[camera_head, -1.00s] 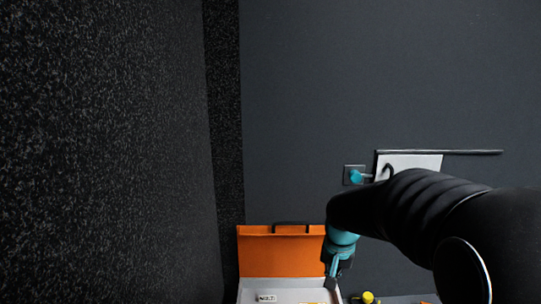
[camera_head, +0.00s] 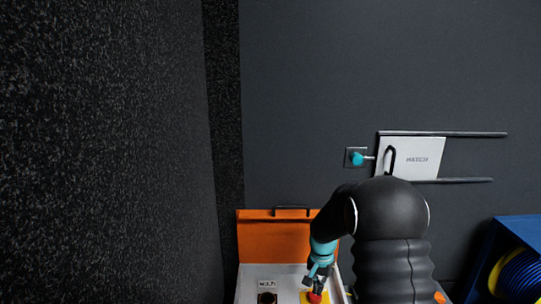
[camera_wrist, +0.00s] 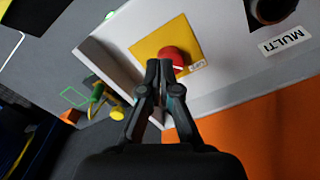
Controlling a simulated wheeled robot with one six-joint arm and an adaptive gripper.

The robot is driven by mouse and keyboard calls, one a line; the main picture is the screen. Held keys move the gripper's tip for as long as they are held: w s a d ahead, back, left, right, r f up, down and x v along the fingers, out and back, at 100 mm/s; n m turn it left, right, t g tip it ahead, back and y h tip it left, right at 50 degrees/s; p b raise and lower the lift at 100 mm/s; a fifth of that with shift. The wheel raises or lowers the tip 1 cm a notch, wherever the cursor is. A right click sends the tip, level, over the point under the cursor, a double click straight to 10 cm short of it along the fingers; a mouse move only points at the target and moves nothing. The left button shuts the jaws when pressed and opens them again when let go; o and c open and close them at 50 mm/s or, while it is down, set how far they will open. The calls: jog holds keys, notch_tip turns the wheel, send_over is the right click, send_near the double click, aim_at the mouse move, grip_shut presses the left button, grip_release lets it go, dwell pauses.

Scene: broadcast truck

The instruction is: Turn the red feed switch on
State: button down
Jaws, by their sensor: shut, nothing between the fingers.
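The red feed switch (camera_wrist: 172,56) is a round red knob with a pale line on it, set on a yellow plate (camera_wrist: 149,46) on the pale panel. It also shows at the bottom edge of the head view (camera_head: 315,297). My gripper (camera_wrist: 159,66) is shut and empty. Its fingertips are right at the near side of the knob and cover a little of it; I cannot tell whether they touch. In the head view my gripper (camera_head: 316,281) is just above the knob.
A dark knob (camera_head: 267,298) with a "MULTI" label (camera_wrist: 285,39) is on the same panel. The open orange lid (camera_head: 268,236) stands behind it. A white unit on rails (camera_head: 412,157) and a teal knob (camera_head: 357,158) are on the wall. A blue crate (camera_head: 500,240) is at the right.

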aim_at(310, 299)
jog(key=shift+s+f+b, duration=0.1)
jog(key=shift+f+b, duration=1.7)
jog(key=shift+f, duration=1.55)
jog(key=shift+a+f, duration=0.1)
jog(key=shift+a, duration=0.1)
jog(key=shift+w+a+r+p, duration=0.25)
jog(key=shift+w+a+p, duration=0.15)
jog(key=shift+a, duration=0.35)
